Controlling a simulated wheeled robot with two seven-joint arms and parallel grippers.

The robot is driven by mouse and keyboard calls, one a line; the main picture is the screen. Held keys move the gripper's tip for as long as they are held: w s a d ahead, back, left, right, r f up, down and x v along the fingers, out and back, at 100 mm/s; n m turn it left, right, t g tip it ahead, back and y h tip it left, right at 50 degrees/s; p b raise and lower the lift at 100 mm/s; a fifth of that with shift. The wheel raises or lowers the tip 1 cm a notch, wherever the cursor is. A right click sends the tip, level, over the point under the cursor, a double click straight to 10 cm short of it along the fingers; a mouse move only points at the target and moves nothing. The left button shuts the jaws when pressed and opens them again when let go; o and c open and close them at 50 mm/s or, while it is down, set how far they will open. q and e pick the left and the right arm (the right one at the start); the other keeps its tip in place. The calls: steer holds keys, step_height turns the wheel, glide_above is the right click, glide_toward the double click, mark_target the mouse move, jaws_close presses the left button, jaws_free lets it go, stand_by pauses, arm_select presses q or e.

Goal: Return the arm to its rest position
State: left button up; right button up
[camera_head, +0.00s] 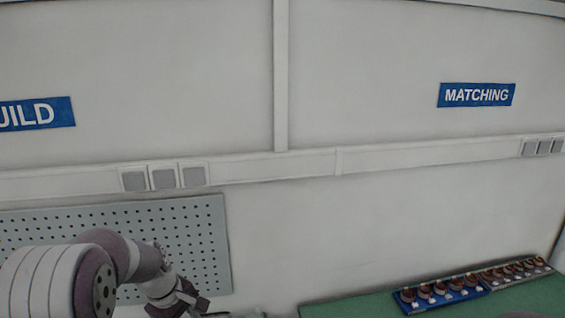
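My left arm (60,280) comes in from the lower left, bent, with white and dark purple-brown links. Its far end reaches down to the right in front of the pegboard. The dark part at that end (180,300), near the bottom edge, looks like the wrist or the start of the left gripper. The fingers cannot be made out, so I cannot tell whether it is open or shut. My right arm and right gripper are out of view.
A green work surface (515,300) is at the lower right. On it stand a blue tray (405,304) and a grey tray (525,278) with several small copper-brown parts. A grey pegboard (215,250) hangs behind my arm. White wall carries "MATCHING" (477,95) and a partly cropped sign (62,112).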

arm_select(q)
steer(key=s+d+m+y, duration=0.1)
steer(key=s+d+m, duration=0.1)
steer(key=s+m, duration=0.4)
steer(key=s+d+m+y, duration=0.1)
steer(key=s+d+m, duration=0.25)
steer(key=s, duration=0.55)
steer(key=s+f+m+b, duration=0.1)
steer(key=s+f+b, duration=0.1)
steer(key=f+b, duration=0.6)
steer(key=s+f+m+b, duration=0.1)
steer(key=s+f+b, duration=0.1)
steer(key=f+b, duration=0.7)
step_height(320, 180, down, 3)
steer(key=shift+a+r+g, duration=0.2)
steer(key=shift+a+g, duration=0.1)
steer(key=shift+g, duration=0.1)
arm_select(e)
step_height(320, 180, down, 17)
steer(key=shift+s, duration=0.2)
arm_select(q)
steer(key=shift+m, duration=0.25)
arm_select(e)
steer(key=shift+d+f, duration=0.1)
